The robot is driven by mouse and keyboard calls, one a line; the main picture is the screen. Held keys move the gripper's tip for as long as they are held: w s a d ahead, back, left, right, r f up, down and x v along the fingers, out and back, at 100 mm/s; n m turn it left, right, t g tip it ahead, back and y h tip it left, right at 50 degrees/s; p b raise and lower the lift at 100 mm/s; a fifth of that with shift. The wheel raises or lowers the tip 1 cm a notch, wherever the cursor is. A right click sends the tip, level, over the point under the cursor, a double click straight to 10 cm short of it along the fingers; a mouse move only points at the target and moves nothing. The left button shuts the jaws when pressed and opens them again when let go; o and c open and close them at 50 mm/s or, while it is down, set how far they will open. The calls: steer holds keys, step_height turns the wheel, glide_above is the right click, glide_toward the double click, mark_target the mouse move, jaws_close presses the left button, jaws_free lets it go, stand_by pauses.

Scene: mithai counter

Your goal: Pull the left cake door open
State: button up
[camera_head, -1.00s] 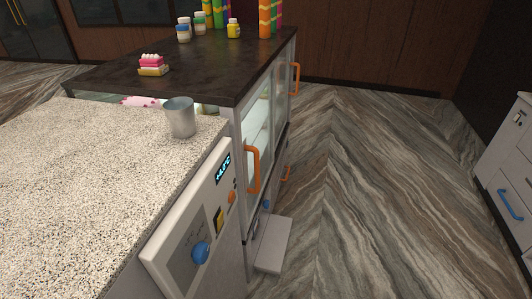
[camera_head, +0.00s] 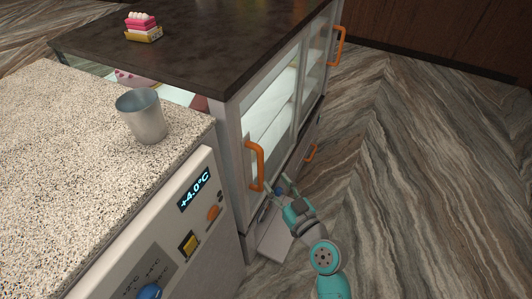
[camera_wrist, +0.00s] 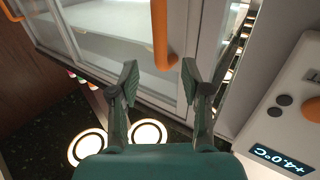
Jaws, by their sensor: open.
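The left cake door (camera_head: 268,118) is a glass panel in a pale frame on the near side of the dark-topped display case. It looks shut. Its upright orange handle (camera_head: 255,166) is also large in the wrist view (camera_wrist: 160,32). My gripper (camera_head: 274,187) is open and empty by the lower end of this handle. In the wrist view, the handle's end shows just beyond the gap between the two fingertips (camera_wrist: 160,72). I cannot tell whether a finger touches it.
A speckled counter (camera_head: 60,150) carries a metal cup (camera_head: 142,117). A control panel (camera_head: 165,240) faces out beside the case. The patterned floor (camera_head: 440,180) is clear.

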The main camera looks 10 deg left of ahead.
mark_target(262, 163)
steer(key=x, duration=1)
steer(key=shift+w+a, duration=0.1)
jaws_close()
